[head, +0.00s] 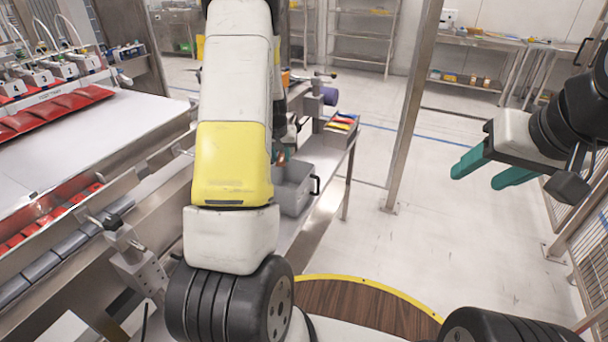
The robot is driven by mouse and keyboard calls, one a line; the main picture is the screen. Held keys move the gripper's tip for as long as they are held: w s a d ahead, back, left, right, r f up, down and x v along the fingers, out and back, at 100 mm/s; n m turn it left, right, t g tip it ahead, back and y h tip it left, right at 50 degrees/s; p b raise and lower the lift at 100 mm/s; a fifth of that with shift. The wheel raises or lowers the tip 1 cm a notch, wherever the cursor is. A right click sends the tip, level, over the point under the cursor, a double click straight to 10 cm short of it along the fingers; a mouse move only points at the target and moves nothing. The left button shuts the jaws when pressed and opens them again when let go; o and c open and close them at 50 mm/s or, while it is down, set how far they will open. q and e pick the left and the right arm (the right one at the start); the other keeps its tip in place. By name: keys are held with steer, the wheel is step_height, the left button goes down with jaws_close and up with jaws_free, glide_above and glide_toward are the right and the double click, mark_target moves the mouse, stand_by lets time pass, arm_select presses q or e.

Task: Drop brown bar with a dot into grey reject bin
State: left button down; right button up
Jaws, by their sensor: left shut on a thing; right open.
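The grey reject bin (297,196) stands on a metal side shelf, just right of my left arm, with its left part hidden behind that arm. My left gripper (281,156) is at the bin's far left, over or near its rim, and mostly hidden by my own arm. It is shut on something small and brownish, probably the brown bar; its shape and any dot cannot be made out. My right gripper (494,172), with teal fingers, is open and empty over the floor at the right, well apart from the bin.
A tray with red, yellow and blue packets (342,123) sits behind the bin on the same shelf. A white conveyor (95,135) with red packs (60,112) runs at the left. A metal post (412,105) stands right of the shelf. Floor beyond it is clear.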

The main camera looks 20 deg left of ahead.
arm_select(q)
steer(key=c, duration=1)
jaws_free()
steer(key=v, duration=0.7)
steer(key=shift+s+r, duration=0.25)
steer(key=shift+r, duration=0.1)
